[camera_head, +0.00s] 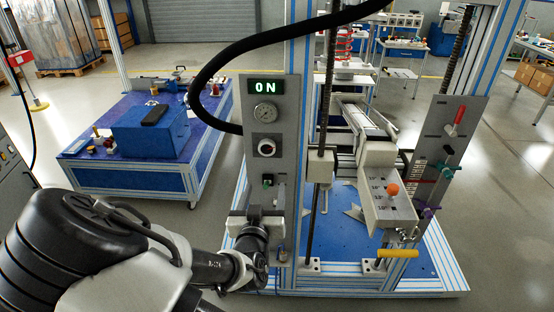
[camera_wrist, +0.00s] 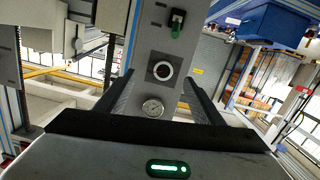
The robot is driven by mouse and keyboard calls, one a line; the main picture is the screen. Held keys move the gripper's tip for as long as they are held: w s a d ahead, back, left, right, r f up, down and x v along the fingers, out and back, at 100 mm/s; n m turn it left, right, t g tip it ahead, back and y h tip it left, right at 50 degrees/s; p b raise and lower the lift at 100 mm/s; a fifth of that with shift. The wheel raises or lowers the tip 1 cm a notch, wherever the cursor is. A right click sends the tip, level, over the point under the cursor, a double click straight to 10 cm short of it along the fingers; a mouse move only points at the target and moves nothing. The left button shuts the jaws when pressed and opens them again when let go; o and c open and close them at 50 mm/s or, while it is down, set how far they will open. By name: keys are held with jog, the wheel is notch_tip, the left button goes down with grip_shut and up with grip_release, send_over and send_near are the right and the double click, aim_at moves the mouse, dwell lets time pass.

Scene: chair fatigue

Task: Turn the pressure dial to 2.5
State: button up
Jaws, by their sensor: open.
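The pressure dial (camera_head: 267,147) is a round knob with a pale ring on the upright grey panel. It sits under a round gauge (camera_head: 265,112) and a green "ON" display (camera_head: 266,87). In the wrist view the panel is upside down, with the dial (camera_wrist: 163,71) above the gauge (camera_wrist: 153,107). The dial's setting and the gauge's needle are too small to read. My gripper (camera_wrist: 158,75) is open, its dark fingers spread either side of the dial in the picture, with no contact visible. In the head view my arm reaches in from the lower left; its fingertips are hard to make out.
A green switch (camera_head: 268,182) sits below the dial. A thick black hose (camera_head: 220,60) curves beside the panel. A carriage with an orange knob (camera_head: 391,189) and a lever panel (camera_head: 445,150) stand right. A blue-topped table (camera_head: 75,150) stands left.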

jog(key=s+r+n+t, duration=0.1)
jog(key=p, duration=0.2)
send_near(266, 149)
jog(key=shift+y, duration=0.4)
jog(key=w, duration=0.5)
jog(key=w+d, duration=0.1)
jog(key=w, duration=0.2)
jog(key=shift+w+f, duration=0.15)
jog(key=c, duration=1.1)
jog(key=shift+o, duration=0.2)
jog(key=shift+b, duration=0.3)
